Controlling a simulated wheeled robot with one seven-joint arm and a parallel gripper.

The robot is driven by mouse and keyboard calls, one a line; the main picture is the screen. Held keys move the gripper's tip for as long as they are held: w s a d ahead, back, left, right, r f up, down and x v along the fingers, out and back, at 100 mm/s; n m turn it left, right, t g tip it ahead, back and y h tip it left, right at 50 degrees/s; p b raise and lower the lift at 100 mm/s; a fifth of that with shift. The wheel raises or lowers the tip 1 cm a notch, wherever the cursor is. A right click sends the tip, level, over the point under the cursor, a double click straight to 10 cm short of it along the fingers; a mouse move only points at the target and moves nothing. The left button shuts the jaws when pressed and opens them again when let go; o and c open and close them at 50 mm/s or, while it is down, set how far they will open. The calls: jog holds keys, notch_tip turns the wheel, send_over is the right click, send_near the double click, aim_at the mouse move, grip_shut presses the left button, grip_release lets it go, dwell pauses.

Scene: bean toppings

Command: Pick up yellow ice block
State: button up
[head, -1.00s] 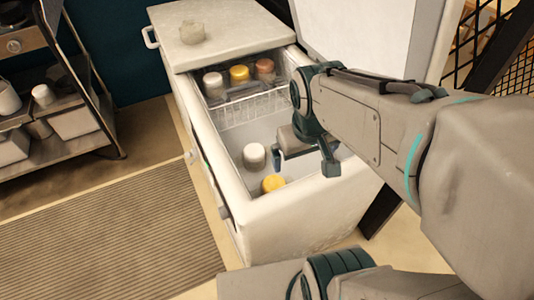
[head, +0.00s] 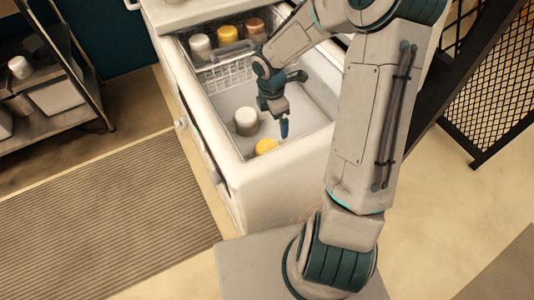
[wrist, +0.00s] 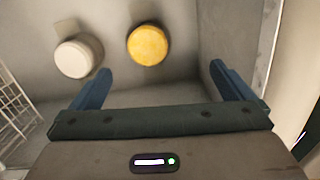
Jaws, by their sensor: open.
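The yellow ice block (head: 266,146) is a small round piece low in the near end of the open chest freezer (head: 225,203), partly hidden by the near rim in the head view. In the wrist view the yellow block (wrist: 148,45) lies on the grey freezer floor, ahead of the space between my two fingers. A white round block (head: 247,121) stands beside it, and shows left of it in the wrist view (wrist: 78,57). My gripper (head: 276,125) points down inside the freezer, over the right of the blocks. Its fingers (wrist: 160,85) are apart, with nothing between them.
The freezer walls and rim surround my gripper. A shelf cart (head: 50,97) stands at left and a black mesh rack (head: 485,100) at right.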

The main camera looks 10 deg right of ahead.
notch_tip(320, 180, down, 5)
jog(key=w+a+n+y, duration=0.1)
jog(key=w+n, duration=0.1)
jog(key=n, duration=0.1)
jog(key=b, duration=0.2)
send_over(268, 147)
jog(key=f, duration=0.7)
jog(key=shift+d+f, duration=0.2)
jog(key=f, duration=0.3)
jog(key=f+b, duration=0.1)
jog(key=f, duration=0.1)
jog(key=shift+a+f, duration=0.25)
jog(key=shift+f, duration=0.05)
jog(key=shift+r, duration=0.1)
jog(key=c, duration=1.3)
